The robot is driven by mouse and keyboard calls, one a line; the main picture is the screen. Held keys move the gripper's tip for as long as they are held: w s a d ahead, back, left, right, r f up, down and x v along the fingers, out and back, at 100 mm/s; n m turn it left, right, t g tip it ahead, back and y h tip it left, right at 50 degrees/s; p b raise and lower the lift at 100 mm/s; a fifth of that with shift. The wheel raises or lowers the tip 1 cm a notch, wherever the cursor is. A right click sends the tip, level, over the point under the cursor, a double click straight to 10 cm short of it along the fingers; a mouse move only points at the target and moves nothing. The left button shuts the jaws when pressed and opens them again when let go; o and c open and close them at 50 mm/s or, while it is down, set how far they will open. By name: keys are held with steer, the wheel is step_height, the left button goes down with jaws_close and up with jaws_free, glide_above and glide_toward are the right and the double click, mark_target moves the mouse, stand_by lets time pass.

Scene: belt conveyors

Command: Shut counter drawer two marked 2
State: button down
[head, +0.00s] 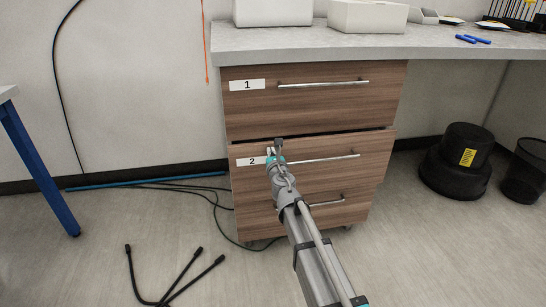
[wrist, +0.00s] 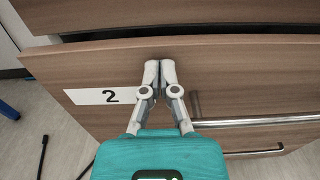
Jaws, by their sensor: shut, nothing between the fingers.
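Drawer two (head: 340,175) has a brown wood-grain front, a white label with a 2 and a horizontal metal bar handle (head: 325,158). It stands out a little from the counter front, with a dark gap along its top edge. In the wrist view the drawer front (wrist: 240,80) fills the middle, with the label (wrist: 105,96) left of my fingers and the handle (wrist: 265,121) to the right. My gripper (wrist: 160,66) is shut and empty, its fingertips at the upper part of the drawer front. I cannot tell whether they touch it.
Drawer 1 (head: 310,100) above looks shut. A lower drawer handle (head: 325,201) shows below. A black step stool (head: 455,165) and a bin (head: 524,172) stand right. Cables and a black forked stand base (head: 160,298) lie on the floor left.

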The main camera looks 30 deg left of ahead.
mark_target(269, 144)
steer(key=shift+w+a, duration=0.1)
steer(key=shift+a, duration=0.05)
steer(key=shift+x, duration=2.1)
steer(key=shift+w+a+r, duration=0.1)
steer(key=v, duration=1.5)
